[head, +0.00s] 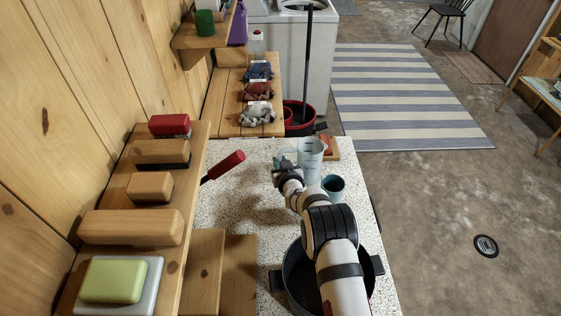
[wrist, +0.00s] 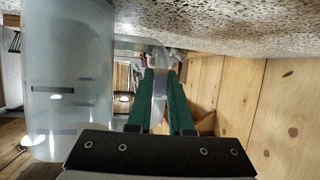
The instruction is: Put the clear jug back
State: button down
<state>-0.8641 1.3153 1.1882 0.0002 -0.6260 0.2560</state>
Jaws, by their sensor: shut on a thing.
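The clear jug (head: 311,158) stands upright at the far right part of the speckled counter (head: 240,205). My gripper (head: 283,164) is at the jug's left side in the head view. In the wrist view, the jug's pale body (wrist: 70,75) fills the left side. The green fingers of my gripper (wrist: 160,85) are closed on a pale strip joined to the jug, which looks like its handle. I cannot tell whether the jug's base touches the counter.
A teal cup (head: 333,186) stands close in front of the jug. A wooden board (head: 332,155) with a reddish-brown item lies behind it. A dark pot (head: 299,279) sits under my arm. A red-handled tool (head: 225,165) is at the left. The counter's middle left is clear.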

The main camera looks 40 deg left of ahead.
jog(key=c, duration=0.8)
grip_release()
jog(key=shift+f, duration=0.1)
jog(key=shift+d+r, duration=0.1)
jog(key=shift+r, duration=0.15)
jog(key=v, duration=1.2)
jog(key=shift+s+f, duration=0.1)
